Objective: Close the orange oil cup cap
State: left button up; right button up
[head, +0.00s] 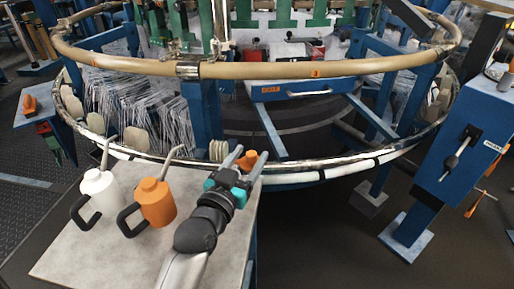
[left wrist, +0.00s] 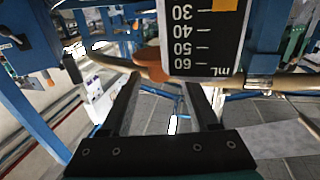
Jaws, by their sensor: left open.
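My left gripper (head: 244,165) is open above the right part of the grey table, just in front of the loom's lower ring. Its two fingers also show in the left wrist view (left wrist: 160,108), apart, with nothing between them. A small orange part (head: 247,158), seemingly the oil cup cap, shows between the fingertips in the head view. In the left wrist view an orange piece (left wrist: 150,64) lies beyond the fingers, left of a dark cup with a white mL scale (left wrist: 201,40). Whether the cap touches the cup is unclear. My right gripper is not in view.
A white oil can (head: 101,192) and an orange oil can (head: 157,203) with black handles stand on the grey table (head: 75,255), left of my arm. The loom's rings (head: 330,68) curve behind. A blue post (head: 465,150) with a black handle stands at right.

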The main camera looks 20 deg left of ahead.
pick_arm(q)
jog(key=shift+w+b, duration=0.7)
jog(key=shift+w, duration=1.8)
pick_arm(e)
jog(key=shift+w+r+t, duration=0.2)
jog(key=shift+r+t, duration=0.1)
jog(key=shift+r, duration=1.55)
pick_arm(q)
grip_shut()
